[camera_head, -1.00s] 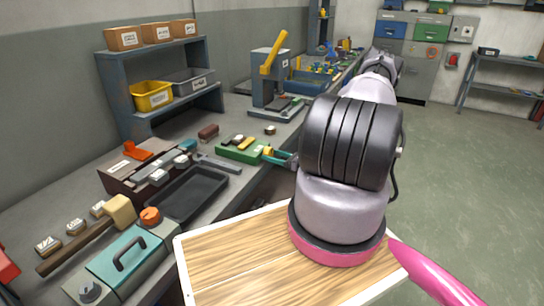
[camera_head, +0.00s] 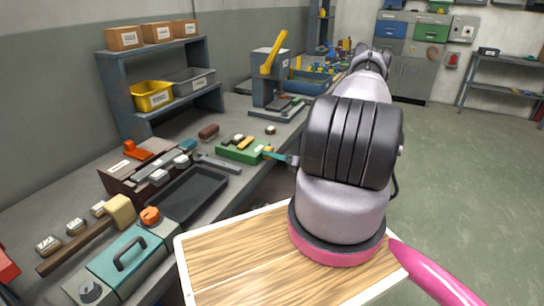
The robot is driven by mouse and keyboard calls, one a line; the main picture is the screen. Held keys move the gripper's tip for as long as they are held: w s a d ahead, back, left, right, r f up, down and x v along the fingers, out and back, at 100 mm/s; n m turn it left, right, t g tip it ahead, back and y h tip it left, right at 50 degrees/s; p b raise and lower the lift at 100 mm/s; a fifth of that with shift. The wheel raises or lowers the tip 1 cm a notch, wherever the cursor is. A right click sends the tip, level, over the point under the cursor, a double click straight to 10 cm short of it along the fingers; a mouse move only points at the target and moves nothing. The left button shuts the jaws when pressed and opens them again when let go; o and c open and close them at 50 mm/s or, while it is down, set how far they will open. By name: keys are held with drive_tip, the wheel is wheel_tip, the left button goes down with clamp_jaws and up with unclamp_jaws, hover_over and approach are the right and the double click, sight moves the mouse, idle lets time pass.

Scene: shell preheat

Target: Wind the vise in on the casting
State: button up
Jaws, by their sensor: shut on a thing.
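A low green device (camera_head: 240,149), which looks like the vise, sits near the bench's front edge, left of my arm. Small pale and tan-yellow pieces (camera_head: 246,142) show on top of it; I cannot tell surely which one is the casting. My gripper (camera_head: 273,156) shows as teal fingers reaching left from behind my arm to the vise's right end. The fingers are close together, shut on what looks like the vise handle, where a bit of yellow shows. My arm hides the rest of the gripper, and the handle is mostly covered.
A wrench (camera_head: 218,164), a black tray (camera_head: 188,195), a dark red piece (camera_head: 208,132) and a teal box (camera_head: 122,262) lie on the bench left of the vise. A press with a yellow lever (camera_head: 272,55) stands behind it. The floor at right is clear.

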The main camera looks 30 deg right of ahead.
drive_tip(key=m, duration=0.4)
drive_tip(key=shift+s, duration=0.1)
drive_tip(key=shift+s+a+f+m, duration=0.15)
drive_tip(key=shift+s+m, duration=0.05)
drive_tip(key=shift+m, duration=0.6)
drive_tip(key=shift+a, duration=0.1)
idle(0.8)
drive_tip(key=o, duration=1.4)
drive_tip(key=shift+c, duration=0.2)
drive_tip(key=d+v, duration=0.1)
drive_tip(key=v, duration=1.1)
drive_tip(key=shift+w+r, duration=0.25)
drive_tip(key=shift+r, duration=0.2)
